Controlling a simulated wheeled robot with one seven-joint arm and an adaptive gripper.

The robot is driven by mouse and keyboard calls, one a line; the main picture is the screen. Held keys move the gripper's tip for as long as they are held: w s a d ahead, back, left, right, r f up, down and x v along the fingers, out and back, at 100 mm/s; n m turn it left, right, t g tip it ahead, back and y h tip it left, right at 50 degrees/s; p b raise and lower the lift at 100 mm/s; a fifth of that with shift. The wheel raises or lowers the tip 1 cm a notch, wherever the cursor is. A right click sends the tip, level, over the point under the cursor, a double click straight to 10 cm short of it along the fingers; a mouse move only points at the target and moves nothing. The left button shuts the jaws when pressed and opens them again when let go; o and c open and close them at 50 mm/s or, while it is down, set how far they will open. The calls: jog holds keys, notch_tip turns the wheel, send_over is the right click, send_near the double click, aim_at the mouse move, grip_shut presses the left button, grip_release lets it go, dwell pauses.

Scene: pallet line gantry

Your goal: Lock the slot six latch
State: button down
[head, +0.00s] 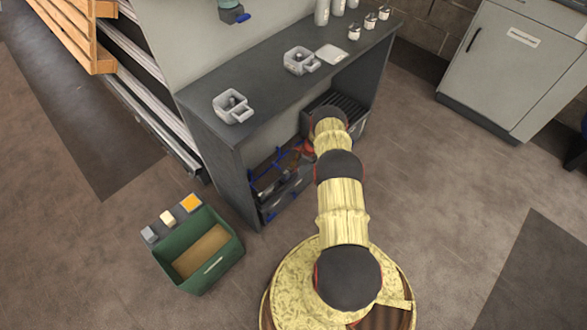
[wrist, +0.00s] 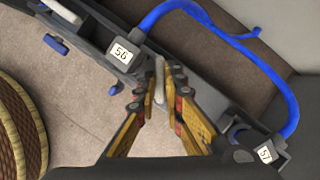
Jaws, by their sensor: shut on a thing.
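In the wrist view, my gripper (wrist: 160,92) has its yellow-and-black fingers closed on a pale, narrow latch lever (wrist: 159,78). The lever stands on a dark rail, just right of a white label (wrist: 121,52) that seems to read S6. A similar label (wrist: 264,153), seemingly S7, is further along at lower right. The fingertips hide part of the lever and its base. In the head view, the dark rack with blue parts (head: 285,192) is low under the grey bench, and my arm hides the gripper and latch.
A blue cable or loop (wrist: 282,72) arches beside the rail from near S6 to S7. In the head view, the grey bench (head: 250,131) overhangs the rack. A green bin (head: 195,284) stands on the floor at left. Floor is clear toward the cabinet (head: 507,70).

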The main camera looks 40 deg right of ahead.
jog(key=n+g, duration=0.1)
jog(key=n, duration=0.2)
jog(key=n+y, duration=0.1)
jog(key=n, duration=0.1)
jog(key=shift+w+d+n+g, duration=0.1)
jog(key=shift+w+n+g, duration=0.05)
jog(key=shift+n+g, duration=0.25)
jog(key=shift+w+n+g+y, duration=0.15)
jog(key=shift+n+g, duration=0.3)
jog(key=shift+n, duration=0.7)
jog(key=shift+s+n+g+y, duration=0.15)
jog(key=shift+n+g, duration=0.3)
jog(key=shift+n, duration=0.7)
jog(key=shift+w, duration=0.1)
jog(key=c, duration=2.2)
grip_release()
jog(key=shift+o, duration=0.2)
jog(key=shift+r, duration=0.15)
jog(key=v, duration=1.1)
jog(key=shift+r, duration=0.3)
jog(key=shift+d, duration=0.1)
